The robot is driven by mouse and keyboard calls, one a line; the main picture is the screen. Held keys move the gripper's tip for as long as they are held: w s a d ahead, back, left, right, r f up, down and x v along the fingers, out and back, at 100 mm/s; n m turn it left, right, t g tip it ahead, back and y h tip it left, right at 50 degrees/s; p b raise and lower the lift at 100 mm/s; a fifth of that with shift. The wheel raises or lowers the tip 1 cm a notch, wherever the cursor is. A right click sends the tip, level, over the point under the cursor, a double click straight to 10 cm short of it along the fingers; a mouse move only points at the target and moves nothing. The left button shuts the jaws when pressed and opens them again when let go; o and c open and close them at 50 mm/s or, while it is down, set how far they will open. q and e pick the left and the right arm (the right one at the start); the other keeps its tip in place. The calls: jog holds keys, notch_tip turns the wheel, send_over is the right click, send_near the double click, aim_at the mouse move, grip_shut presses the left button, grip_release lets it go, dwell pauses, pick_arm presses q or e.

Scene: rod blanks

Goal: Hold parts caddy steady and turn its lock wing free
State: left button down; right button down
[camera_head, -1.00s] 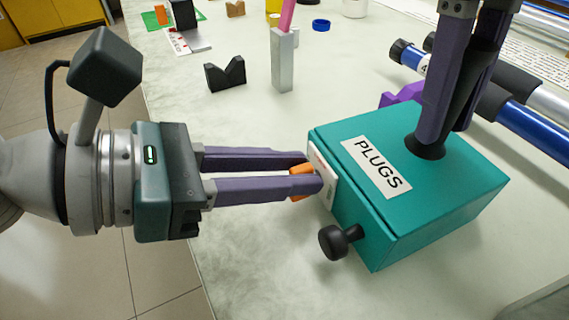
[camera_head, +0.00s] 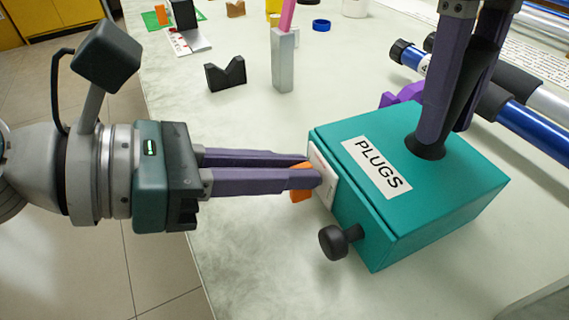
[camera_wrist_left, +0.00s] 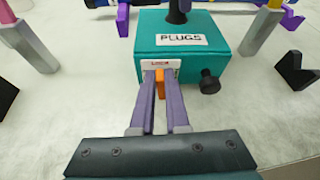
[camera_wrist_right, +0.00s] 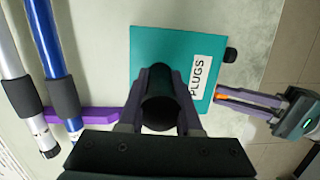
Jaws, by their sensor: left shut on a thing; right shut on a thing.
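The parts caddy (camera_head: 450,190) is a teal box labelled PLUGS, standing on the pale table; it also shows in the left wrist view (camera_wrist_left: 215,65) and the right wrist view (camera_wrist_right: 175,45). My right gripper (camera_head: 440,140) comes down from above and is shut on the black handle (camera_wrist_right: 158,110) on the caddy's top. My left gripper (camera_head: 312,171) is shut on the orange lock wing (camera_head: 301,190) at the white plate (camera_head: 324,178) on the caddy's side. In the left wrist view the wing (camera_wrist_left: 160,84) sits between the fingers. A black knob (camera_head: 338,241) sticks out of the same side.
Blue and silver rods (camera_head: 520,118) lie behind the caddy on a purple rest (camera_head: 400,95). A black V-block (camera_head: 225,75) and a grey post (camera_head: 284,62) stand further back. The table left of the caddy and in front of it is clear.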

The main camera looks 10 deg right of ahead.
pick_arm(q)
jog(key=n+g, duration=0.2)
jog(key=w+n+h, duration=0.1)
jog(key=n, duration=0.1)
jog(key=shift+w+a+f+g, duration=0.1)
jog(key=shift+f+g, duration=0.15)
jog(key=shift+g, duration=0.15)
jog(key=n, duration=0.1)
jog(key=n+g, duration=0.1)
jog(key=n+h, duration=0.1)
jog(key=shift+w+f+g, duration=0.3)
jog(key=shift+f, duration=0.1)
jog(key=shift+a+n, duration=0.1)
jog(key=shift+n, duration=0.3)
jog(key=c, duration=0.9)
grip_release()
jog(key=shift+v, duration=3.75)
